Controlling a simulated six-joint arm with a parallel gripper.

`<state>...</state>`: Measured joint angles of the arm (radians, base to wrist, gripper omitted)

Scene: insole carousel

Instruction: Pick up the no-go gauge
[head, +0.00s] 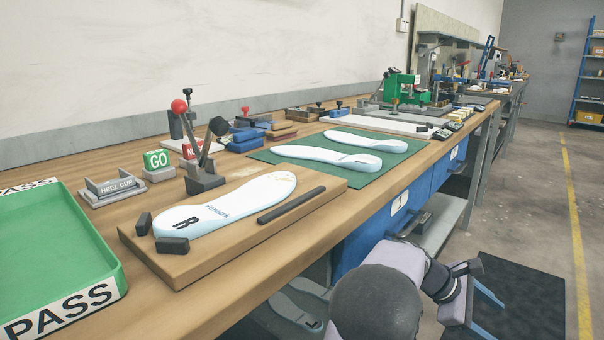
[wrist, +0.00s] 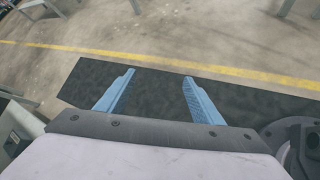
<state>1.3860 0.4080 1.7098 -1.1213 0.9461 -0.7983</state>
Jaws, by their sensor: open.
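The no-go gauge (head: 188,151) is a small red block with white lettering, partly hidden behind a toggle clamp (head: 205,172) on the bench in the head view. The green GO gauge (head: 158,160) stands just to its left on a grey holder. My gripper (wrist: 158,82) is open, with two blue fingers apart and nothing between them. It hangs over the floor at the bench's front right, far from the gauge.
A board (head: 170,263) carries an R insole (head: 235,203) under the clamp, in front of the gauges. A green PASS tray (head: 112,262) and HEEL CUP holder (head: 113,190) are at left. A green mat (head: 400,165) with insoles lies to the right. The bench edge lies between gripper and gauges.

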